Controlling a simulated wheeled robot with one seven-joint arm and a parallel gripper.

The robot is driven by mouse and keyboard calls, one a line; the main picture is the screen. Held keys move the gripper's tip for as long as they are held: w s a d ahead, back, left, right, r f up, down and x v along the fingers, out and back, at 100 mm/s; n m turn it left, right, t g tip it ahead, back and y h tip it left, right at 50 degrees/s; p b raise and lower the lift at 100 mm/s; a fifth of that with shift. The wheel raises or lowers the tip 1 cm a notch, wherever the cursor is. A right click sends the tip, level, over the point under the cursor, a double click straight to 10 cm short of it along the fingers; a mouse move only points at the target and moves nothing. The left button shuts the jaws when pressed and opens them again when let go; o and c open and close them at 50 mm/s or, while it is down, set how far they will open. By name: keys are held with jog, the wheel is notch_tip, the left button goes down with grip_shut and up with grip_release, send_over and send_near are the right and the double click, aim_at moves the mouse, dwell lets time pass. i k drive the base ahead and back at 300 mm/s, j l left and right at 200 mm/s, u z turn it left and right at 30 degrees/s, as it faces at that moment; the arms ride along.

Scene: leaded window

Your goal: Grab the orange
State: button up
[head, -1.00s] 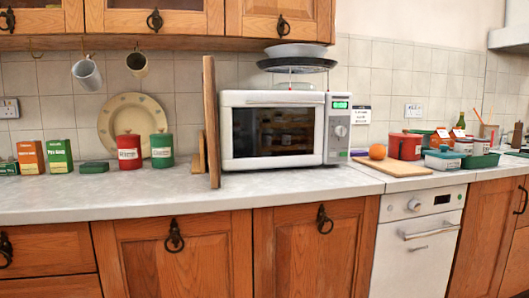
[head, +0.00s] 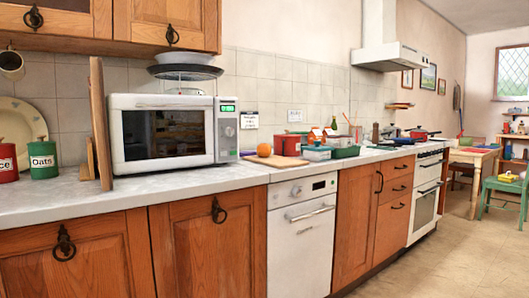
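The orange (head: 264,150) is a small round fruit in the head view. It sits at the back left of a wooden cutting board (head: 279,162) on the counter, to the right of the microwave. My gripper does not show in the head view.
A white microwave (head: 170,131) stands left of the board, with an upright wooden board (head: 100,124) beside it. A red pot (head: 288,145) and a green tray (head: 346,151) stand to the right. The floor (head: 440,262) at the lower right is clear.

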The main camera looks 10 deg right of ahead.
aim_at(263, 150)
jog(key=i+l+u, duration=0.2)
jog(key=i, duration=0.2)
jog(key=i+u, duration=0.25)
jog(key=i+l+u, duration=0.2)
jog(key=i, duration=0.25)
jog(key=i+l, duration=0.05)
jog(key=l, duration=0.05)
